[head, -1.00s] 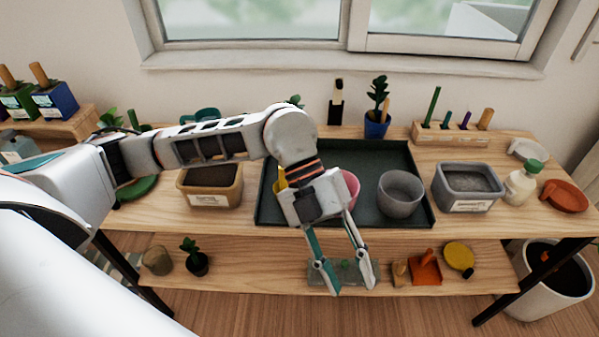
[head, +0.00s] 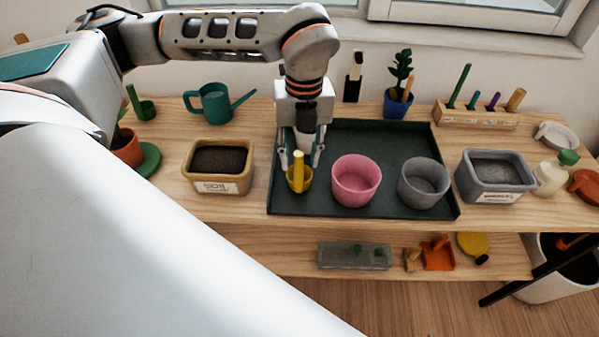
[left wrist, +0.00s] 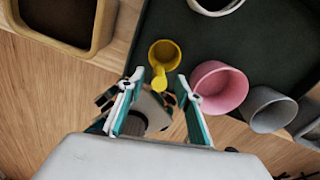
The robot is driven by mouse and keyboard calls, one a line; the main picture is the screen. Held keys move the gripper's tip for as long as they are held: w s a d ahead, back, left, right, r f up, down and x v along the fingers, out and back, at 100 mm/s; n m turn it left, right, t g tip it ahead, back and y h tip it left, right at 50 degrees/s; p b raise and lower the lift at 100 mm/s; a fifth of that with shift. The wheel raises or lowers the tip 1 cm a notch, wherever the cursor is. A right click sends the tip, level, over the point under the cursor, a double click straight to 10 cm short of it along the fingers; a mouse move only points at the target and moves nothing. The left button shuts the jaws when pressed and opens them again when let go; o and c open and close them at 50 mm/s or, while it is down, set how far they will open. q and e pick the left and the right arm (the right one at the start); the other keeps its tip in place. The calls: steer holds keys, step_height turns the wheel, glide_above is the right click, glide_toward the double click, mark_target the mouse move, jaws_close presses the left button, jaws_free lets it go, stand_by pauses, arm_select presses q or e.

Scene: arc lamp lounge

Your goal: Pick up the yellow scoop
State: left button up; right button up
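The yellow scoop (head: 300,183) stands at the left of the dark tray (head: 350,211), its handle pointing up. My left gripper (head: 301,161) is open above it, with fingers pointing down on either side of the handle. In the left wrist view, the scoop's round cup (left wrist: 165,50) lies just beyond the open fingertips (left wrist: 161,77), and its handle reaches toward the space between them. I cannot tell whether a finger touches it. My right gripper is in neither view.
A pink pot (head: 356,181) and a grey pot (head: 423,183) stand to the scoop's right on the tray. A soil tub (head: 218,187) is to the left, beside the tray. A teal watering can (head: 216,104) stands behind it. A grey tub (head: 495,197) is right of the tray.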

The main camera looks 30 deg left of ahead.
mark_target(299, 169)
arm_select(q)
step_height(299, 169, down, 4)
steer(key=shift+s+a+f, duration=0.1)
steer(key=shift+s+f, duration=0.05)
steer(key=shift+f, duration=0.1)
jaws_close()
steer(key=shift+r, duration=0.15)
step_height(299, 169, up, 20)
steer(key=shift+p, duration=0.45)
